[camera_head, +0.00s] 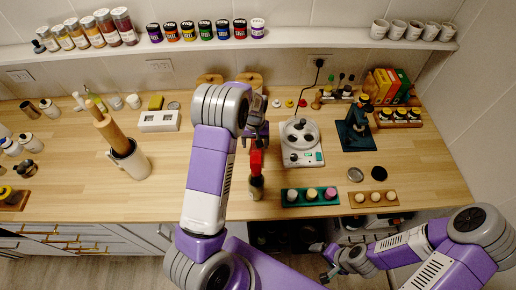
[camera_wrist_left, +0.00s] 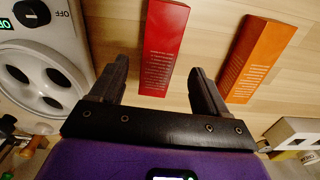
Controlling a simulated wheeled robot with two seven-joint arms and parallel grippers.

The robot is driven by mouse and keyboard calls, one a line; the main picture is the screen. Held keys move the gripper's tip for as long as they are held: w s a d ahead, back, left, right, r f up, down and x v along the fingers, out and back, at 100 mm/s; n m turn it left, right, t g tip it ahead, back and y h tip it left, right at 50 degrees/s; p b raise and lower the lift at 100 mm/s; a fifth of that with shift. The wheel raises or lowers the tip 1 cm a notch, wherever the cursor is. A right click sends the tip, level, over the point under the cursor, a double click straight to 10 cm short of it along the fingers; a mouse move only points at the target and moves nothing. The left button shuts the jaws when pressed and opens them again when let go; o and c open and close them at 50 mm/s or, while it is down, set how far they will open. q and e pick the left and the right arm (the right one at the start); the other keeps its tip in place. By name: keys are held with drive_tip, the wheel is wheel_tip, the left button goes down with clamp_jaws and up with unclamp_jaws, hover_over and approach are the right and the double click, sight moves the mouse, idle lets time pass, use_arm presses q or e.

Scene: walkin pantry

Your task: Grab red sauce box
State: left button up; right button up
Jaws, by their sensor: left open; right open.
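The red sauce box (camera_wrist_left: 163,48) shows in the left wrist view, running from the top edge down to between the two fingers of my left gripper (camera_wrist_left: 160,70). The fingers are open, with a gap on each side of it. In the head view a red shape (camera_head: 256,160), likely this box, shows just below my left gripper (camera_head: 255,138), partly hidden by my arm. An orange box (camera_wrist_left: 262,55) stands to the right of the right finger. My right gripper (camera_head: 334,264) is low, below the counter's front edge, away from the box, and open.
A white appliance with round wells (camera_head: 301,141) stands just right of my left gripper. A dark bottle (camera_head: 257,188) is near the front edge. A teal tray (camera_head: 311,197) is to its right. The wooden counter (camera_head: 75,190) has free room at left.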

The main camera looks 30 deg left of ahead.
sight(256, 150)
use_arm(q)
wheel_tip(256, 150, down, 5)
drive_tip(key=shift+d+f, duration=0.1)
drive_tip(key=c, duration=1.1)
